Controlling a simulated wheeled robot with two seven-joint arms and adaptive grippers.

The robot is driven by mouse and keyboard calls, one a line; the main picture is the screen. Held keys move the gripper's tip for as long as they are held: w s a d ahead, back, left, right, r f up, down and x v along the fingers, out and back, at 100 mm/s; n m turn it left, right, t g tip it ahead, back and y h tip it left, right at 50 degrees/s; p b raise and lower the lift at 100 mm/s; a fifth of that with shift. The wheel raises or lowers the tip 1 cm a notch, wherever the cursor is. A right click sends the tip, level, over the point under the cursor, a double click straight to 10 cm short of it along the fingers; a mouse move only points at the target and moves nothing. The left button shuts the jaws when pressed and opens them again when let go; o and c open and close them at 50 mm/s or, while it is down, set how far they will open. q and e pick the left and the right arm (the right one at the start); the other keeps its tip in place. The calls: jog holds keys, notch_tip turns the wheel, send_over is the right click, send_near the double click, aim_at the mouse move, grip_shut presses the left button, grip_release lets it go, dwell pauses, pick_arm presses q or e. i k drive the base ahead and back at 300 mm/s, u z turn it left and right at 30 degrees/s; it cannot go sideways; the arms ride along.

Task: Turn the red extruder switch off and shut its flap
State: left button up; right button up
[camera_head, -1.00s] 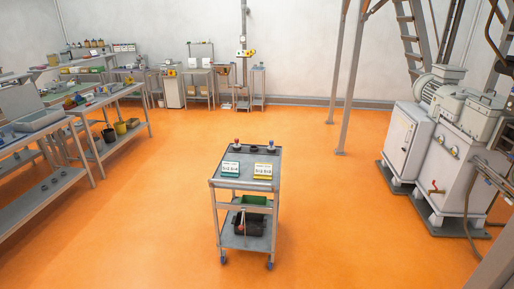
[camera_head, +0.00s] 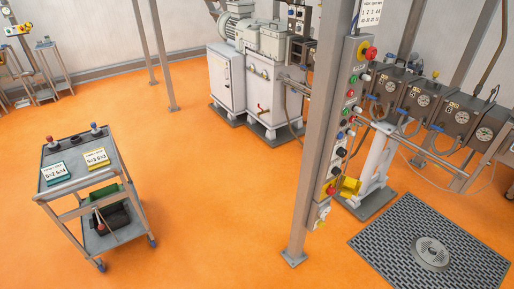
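A tall narrow control panel (camera_head: 346,120) is fixed to a grey steel post right of centre. Near its lower end is a small red part (camera_head: 331,189), which looks like the red switch. A yellow piece (camera_head: 349,186) sticks out to its right and looks like an open flap. The switch's position is too small to tell. A larger red knob on a yellow base (camera_head: 368,53) is at the panel's top. Neither of my grippers is in view.
A trolley (camera_head: 92,178) with cards and small knobs stands at the left. A dark floor grating (camera_head: 395,245) lies right of the post. Grey machinery (camera_head: 230,85) stands behind, and a row of gauged units (camera_head: 420,100) is at the right. The orange floor between trolley and post is clear.

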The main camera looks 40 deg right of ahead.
aim_at(330, 191)
jog(key=z, duration=0.9)
jog(key=i, duration=3.35)
jog(key=z, duration=0.95)
jog(key=i, duration=2.95)
jog(key=z, duration=4.35)
